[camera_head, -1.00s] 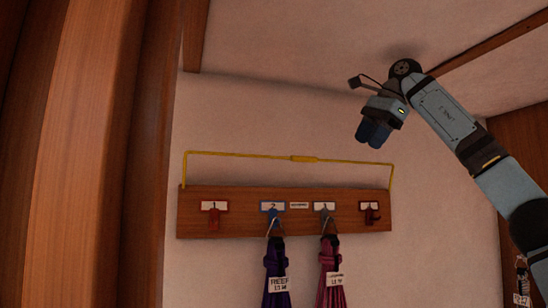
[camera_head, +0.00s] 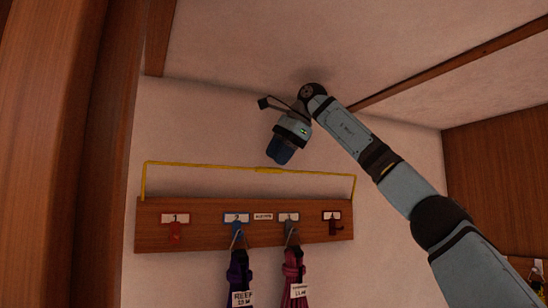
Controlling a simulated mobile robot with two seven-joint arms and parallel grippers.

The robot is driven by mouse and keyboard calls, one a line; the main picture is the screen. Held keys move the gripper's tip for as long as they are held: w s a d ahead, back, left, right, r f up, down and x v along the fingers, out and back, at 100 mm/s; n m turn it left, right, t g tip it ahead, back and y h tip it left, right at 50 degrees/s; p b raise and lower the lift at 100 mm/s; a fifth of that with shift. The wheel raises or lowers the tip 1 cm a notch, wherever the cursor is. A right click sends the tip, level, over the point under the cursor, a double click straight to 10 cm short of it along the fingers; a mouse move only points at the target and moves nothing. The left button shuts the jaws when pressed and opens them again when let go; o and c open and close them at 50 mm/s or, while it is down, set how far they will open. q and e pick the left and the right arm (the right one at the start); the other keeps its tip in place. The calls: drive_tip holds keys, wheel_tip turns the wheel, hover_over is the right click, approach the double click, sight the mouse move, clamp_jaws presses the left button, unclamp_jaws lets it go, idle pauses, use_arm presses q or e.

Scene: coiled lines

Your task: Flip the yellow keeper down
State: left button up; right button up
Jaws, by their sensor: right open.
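The yellow keeper (camera_head: 220,168) is a thin bar with an upright leg at each end, standing raised above the wooden hook board (camera_head: 185,238) on the wall. A thicker yellow piece sits near its middle. My right gripper (camera_head: 280,152) hangs just above the bar, right of its middle, with its blue fingers pointing down. It looks apart from the bar and holds nothing. The gap between its fingers is hard to see from here. My left gripper is not in view.
A purple coiled line (camera_head: 239,272) and a pink coiled line (camera_head: 293,268) hang from the two middle hooks. The outer red hook (camera_head: 175,232) and dark red hook (camera_head: 334,225) are bare. A wooden post (camera_head: 45,150) fills the left side. The ceiling is close above my right arm.

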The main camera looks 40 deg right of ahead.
drive_tip(key=x, duration=0.2)
drive_tip(key=shift+w+d+f, duration=0.2)
drive_tip(key=shift+f, duration=0.2)
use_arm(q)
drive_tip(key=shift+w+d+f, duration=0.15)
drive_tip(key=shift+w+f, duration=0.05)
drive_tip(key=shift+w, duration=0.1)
use_arm(e)
drive_tip(key=shift+s+a, duration=0.1)
drive_tip(key=shift+r, duration=0.1)
drive_tip(key=shift+c, duration=1.3)
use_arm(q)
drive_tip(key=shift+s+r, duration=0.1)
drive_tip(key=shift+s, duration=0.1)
use_arm(e)
clamp_jaws()
